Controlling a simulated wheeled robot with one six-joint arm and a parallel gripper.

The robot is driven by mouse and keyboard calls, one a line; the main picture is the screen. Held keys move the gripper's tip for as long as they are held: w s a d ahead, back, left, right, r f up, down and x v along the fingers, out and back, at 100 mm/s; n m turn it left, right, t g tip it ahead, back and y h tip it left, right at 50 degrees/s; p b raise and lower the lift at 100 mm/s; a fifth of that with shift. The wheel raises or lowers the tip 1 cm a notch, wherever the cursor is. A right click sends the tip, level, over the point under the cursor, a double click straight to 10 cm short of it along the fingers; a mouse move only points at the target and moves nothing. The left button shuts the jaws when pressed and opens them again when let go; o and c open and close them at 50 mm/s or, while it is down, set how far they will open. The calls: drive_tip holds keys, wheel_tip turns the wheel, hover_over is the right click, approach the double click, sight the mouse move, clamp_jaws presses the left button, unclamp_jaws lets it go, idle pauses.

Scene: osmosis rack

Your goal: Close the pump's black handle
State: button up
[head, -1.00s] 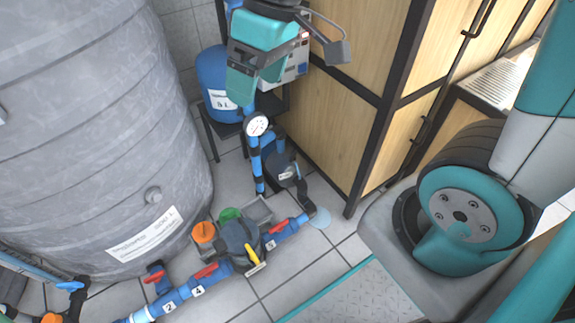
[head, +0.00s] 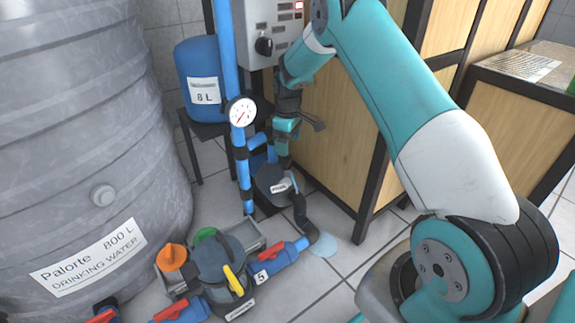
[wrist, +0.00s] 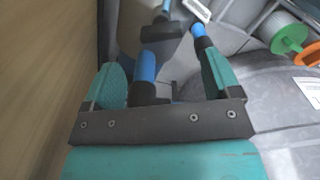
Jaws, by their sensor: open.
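A dark round pump (head: 272,190) with a white label stands on the floor below my gripper in the head view. Black fittings and a curved black hose join it to blue pipes. I cannot pick out its black handle for certain. My gripper (head: 284,150) points down just above the pump, beside the blue pipes. In the wrist view my gripper (wrist: 163,82) has its two teal fingers wide apart. A blue pipe end (wrist: 146,66) with a black fitting (wrist: 151,96) shows between the fingers. The right finger lies close to another blue pipe (wrist: 203,42); contact cannot be told.
A pressure gauge (head: 241,112) is on the upright blue pipe. A grey tank (head: 100,150) stands left, a blue tank (head: 202,65) behind, a wooden cabinet (head: 340,150) right. A grey unit (head: 220,268) with a yellow handle and red-handled valves lies in front.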

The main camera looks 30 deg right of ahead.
sight(288, 159)
wheel_tip(288, 159, down, 7)
drive_tip(key=b, duration=0.4)
drive_tip(key=shift+f+b, duration=0.2)
drive_tip(key=shift+b, duration=0.15)
drive_tip(key=shift+r, duration=0.1)
drive_tip(key=c, duration=0.9)
